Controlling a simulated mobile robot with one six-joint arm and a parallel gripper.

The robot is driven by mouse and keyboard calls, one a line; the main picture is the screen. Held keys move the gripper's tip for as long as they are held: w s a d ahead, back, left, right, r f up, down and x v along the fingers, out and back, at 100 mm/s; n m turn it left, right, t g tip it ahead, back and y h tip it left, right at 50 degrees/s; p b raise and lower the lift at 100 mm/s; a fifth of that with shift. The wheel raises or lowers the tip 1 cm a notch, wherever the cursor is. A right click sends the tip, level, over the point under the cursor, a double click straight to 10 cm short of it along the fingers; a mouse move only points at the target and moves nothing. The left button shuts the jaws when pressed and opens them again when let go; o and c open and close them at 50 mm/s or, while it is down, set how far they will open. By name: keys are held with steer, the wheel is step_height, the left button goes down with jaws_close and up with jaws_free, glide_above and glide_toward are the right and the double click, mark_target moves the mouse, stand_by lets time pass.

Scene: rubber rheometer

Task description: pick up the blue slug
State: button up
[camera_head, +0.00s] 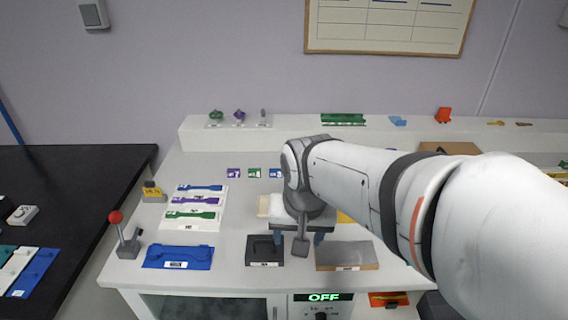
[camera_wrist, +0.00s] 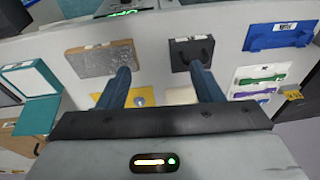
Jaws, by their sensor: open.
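I cannot make out a blue slug for certain in either view. A small blue piece (camera_head: 276,173) with a white mark lies beside similar purple (camera_head: 233,173) and green (camera_head: 254,173) pieces, just left of my arm. A light blue item (camera_head: 398,120) lies on the back ledge. My gripper (camera_head: 298,240) points down over the front middle of the bench, open. In the wrist view the two dark blue fingers (camera_wrist: 160,70) stand wide apart with nothing held between them. My wrist and arm hide part of the bench behind the gripper.
A black block (camera_head: 265,251) and a grey plate (camera_head: 346,256) lie near the front edge. A blue tray (camera_head: 178,256), a white rack (camera_head: 192,222) and a red-knobbed lever (camera_head: 125,238) are at left. A yellow plate (camera_wrist: 110,99) shows below the fingers.

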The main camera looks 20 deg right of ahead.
steer(key=w+d+f+m, duration=0.3)
steer(key=w+d+m, duration=0.2)
steer(key=w+m, duration=0.2)
steer(key=w+d+f+m+g+p, duration=0.1)
steer(key=w+d+f+m, duration=0.2)
steer(key=w+d+m, duration=0.2)
steer(key=w+d+f+m+g+p, duration=0.1)
steer(key=w+d+f+m, duration=0.2)
steer(key=w+m, duration=0.8)
steer(key=shift+w+d+m, duration=0.1)
steer(key=shift+d+m, duration=0.55)
steer(key=shift+m, duration=0.45)
steer(key=shift+w+d+m, duration=0.1)
steer(key=shift+d+m, duration=0.5)
steer(key=shift+m, duration=0.5)
steer(key=shift+d+f, duration=0.15)
steer(key=shift+f, duration=0.2)
steer(key=f+p, duration=0.1)
steer(key=f, duration=0.6)
steer(key=shift+s+a+f+p, duration=0.1)
steer(key=shift+a+f+p, duration=0.1)
steer(key=shift+p, duration=0.15)
steer(key=shift+c, duration=0.3)
steer(key=c, duration=1)
